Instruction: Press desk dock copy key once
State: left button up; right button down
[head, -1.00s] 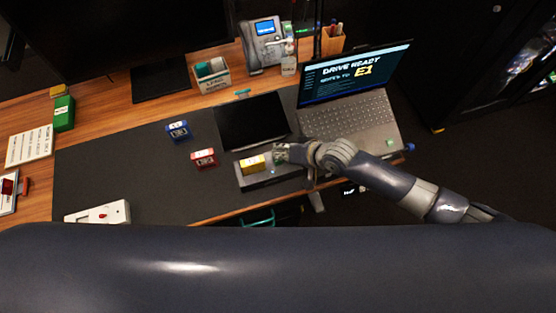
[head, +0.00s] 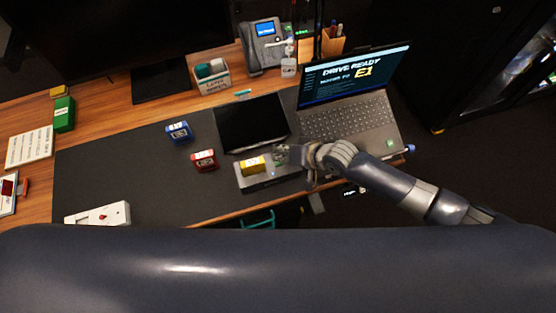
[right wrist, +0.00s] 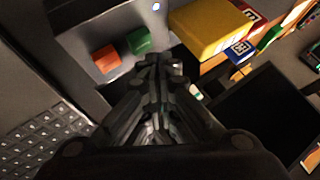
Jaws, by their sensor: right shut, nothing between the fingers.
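The grey desk dock (head: 262,184) lies at the front edge of the dark desk mat, with a yellow block (head: 253,164) on it. In the right wrist view the dock (right wrist: 92,28) shows an orange key (right wrist: 105,58), a green key (right wrist: 139,40) and a small bluish-white light (right wrist: 156,6). I cannot read which key is copy. My right gripper (head: 283,154) is shut and empty at the dock's right end. In the wrist view its fingertips (right wrist: 158,62) are just beside the green key; contact cannot be told. My left gripper is not in view.
An open laptop (head: 350,118) stands right of the dock and a black tablet (head: 251,122) behind it. Red (head: 204,160) and blue (head: 178,132) blocks sit to the left. The mat (head: 120,170) further left is mostly clear.

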jog(key=shift+f, duration=0.4)
jog(key=shift+f+b, duration=0.45)
jog(key=shift+b, duration=0.1)
dwell(0.6)
jog(key=shift+r, duration=0.1)
jog(key=shift+r+p, duration=0.75)
jog(key=shift+p, duration=0.15)
notch_tip(320, 180, up, 5)
jog(key=p, duration=0.5)
jog(key=shift+r, duration=0.1)
